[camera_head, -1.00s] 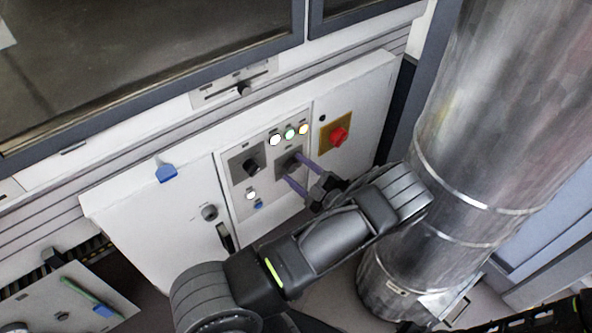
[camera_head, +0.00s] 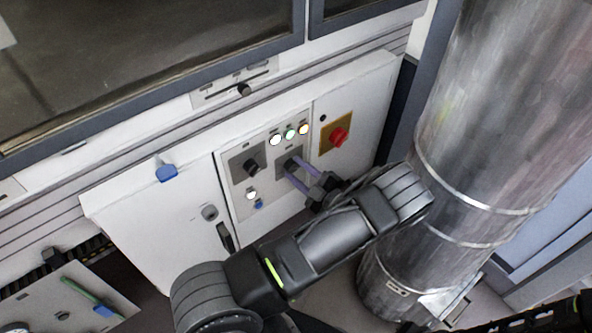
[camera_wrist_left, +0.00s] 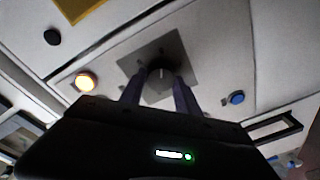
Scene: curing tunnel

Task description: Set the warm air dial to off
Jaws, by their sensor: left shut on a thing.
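Two black dials on square grey plates sit side by side on the white control panel (camera_head: 235,202). Their labels are too small to read. My left gripper (camera_head: 291,171) is shut on the right-hand dial (camera_head: 291,162), its two purple fingers on either side of the knob. In the left wrist view this dial (camera_wrist_left: 161,66) stands between the fingertips, with a pale pointer line on its face. The left-hand dial (camera_head: 251,166) is free. My right gripper is not in view.
A red button (camera_head: 339,137) on a yellow plate is to the right. A white lamp and a blue button (camera_head: 258,204) are below left. A large metal duct (camera_head: 480,130) stands close on the right.

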